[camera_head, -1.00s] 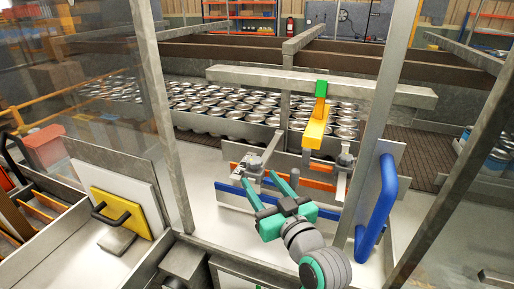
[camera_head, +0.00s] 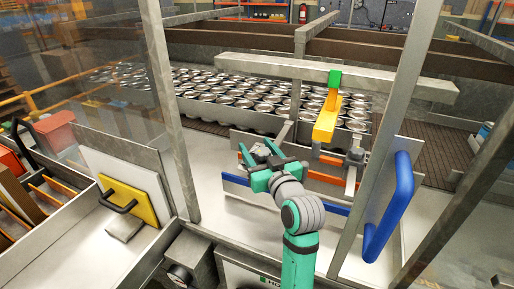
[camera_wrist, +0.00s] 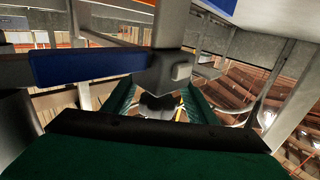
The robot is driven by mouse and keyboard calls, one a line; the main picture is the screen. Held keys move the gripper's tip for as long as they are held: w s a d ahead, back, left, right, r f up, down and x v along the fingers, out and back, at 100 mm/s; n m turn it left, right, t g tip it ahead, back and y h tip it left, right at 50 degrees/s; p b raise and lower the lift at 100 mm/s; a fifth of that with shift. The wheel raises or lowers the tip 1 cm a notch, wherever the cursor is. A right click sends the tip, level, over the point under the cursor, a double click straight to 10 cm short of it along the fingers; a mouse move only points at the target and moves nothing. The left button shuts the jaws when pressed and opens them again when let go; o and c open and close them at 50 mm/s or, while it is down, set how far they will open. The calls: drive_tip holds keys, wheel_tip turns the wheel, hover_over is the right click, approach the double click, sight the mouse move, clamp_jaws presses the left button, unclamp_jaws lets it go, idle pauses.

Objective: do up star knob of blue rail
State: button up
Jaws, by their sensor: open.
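The blue rail (camera_head: 335,209) is a low strip behind my arm, partly hidden by it; in the wrist view a piece of it (camera_wrist: 85,65) shows at upper left. A dark star knob (camera_wrist: 158,103) shows in the wrist view below a grey clamp block (camera_wrist: 175,72). My gripper (camera_head: 258,152) is open at the left bracket of the rails. In the wrist view its green fingers stand on either side of the knob, with gaps visible. I cannot tell whether they touch it. In the head view the gripper mostly hides the knob.
An orange rail (camera_head: 325,179) runs behind the blue one. A yellow block (camera_head: 327,120) hangs from a grey crossbar (camera_head: 410,88) at right. Frame posts and a blue handle (camera_head: 388,205) flank my arm. Several cans (camera_head: 230,95) fill the conveyor behind.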

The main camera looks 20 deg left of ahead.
drive_tip(key=shift+w+a, duration=0.1)
drive_tip(key=shift+w, duration=0.1)
drive_tip(key=c, duration=1.1)
drive_tip(key=shift+o, duration=0.2)
drive_tip(key=shift+m+t+h, duration=0.3)
drive_tip(key=m+t+h, duration=0.1)
drive_tip(key=m+h, duration=0.1)
drive_tip(key=d+m+t+h, duration=0.1)
drive_tip(key=h, duration=0.1)
drive_tip(key=shift+w+t, duration=0.3)
drive_tip(key=m+h, duration=0.2)
drive_tip(key=h, duration=0.1)
drive_tip(key=d+m+t+h, duration=0.1)
drive_tip(key=m+h, duration=0.1)
drive_tip(key=h, duration=0.1)
drive_tip(key=shift+w+t, duration=0.2)
drive_tip(key=shift+t, duration=0.1)
drive_tip(key=shift+s+d+r+m+g+h, duration=0.1)
drive_tip(key=shift+d+m+g+h, duration=0.45)
drive_tip(key=shift+m+h, duration=1.15)
drive_tip(key=shift+s+d+r+m+g+h, duration=0.15)
drive_tip(key=shift+d+m+g+h, duration=0.65)
drive_tip(key=shift+h, duration=1.55)
drive_tip(key=shift+s+d+f+m+g+h, duration=0.15)
drive_tip(key=shift+m+g+h, duration=0.2)
drive_tip(key=shift+m+h, duration=1.5)
drive_tip(key=shift+r+h, duration=0.1)
drive_tip(key=shift+h, duration=0.2)
